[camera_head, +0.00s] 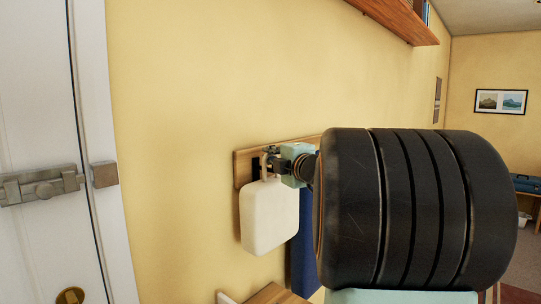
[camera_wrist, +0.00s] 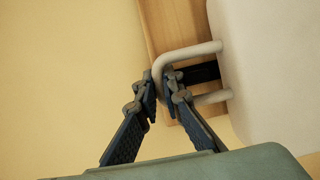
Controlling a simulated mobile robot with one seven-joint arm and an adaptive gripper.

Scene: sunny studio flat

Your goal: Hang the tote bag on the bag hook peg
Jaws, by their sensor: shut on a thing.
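The cream tote bag (camera_head: 268,217) hangs upright from its handle loop in front of the wall; its body also shows at the right of the wrist view (camera_wrist: 275,60). My gripper (camera_head: 270,163) is shut on the closed end of the handle loop (camera_wrist: 185,52), with its two fingertips (camera_wrist: 161,85) close on either side of it. A black peg (camera_wrist: 203,73) shows within the outline of the loop in the wrist view, and a dark piece of it shows left of the handle in the head view (camera_head: 256,168). I cannot tell whether the handle rests on the peg.
The wooden hook board (camera_head: 242,171) is fixed to the yellow wall. A dark blue hanging item (camera_head: 303,268) is right of the bag. A wooden surface (camera_head: 270,294) lies below. A white door (camera_head: 40,110) stands at left, and a wooden shelf (camera_head: 405,20) is high above.

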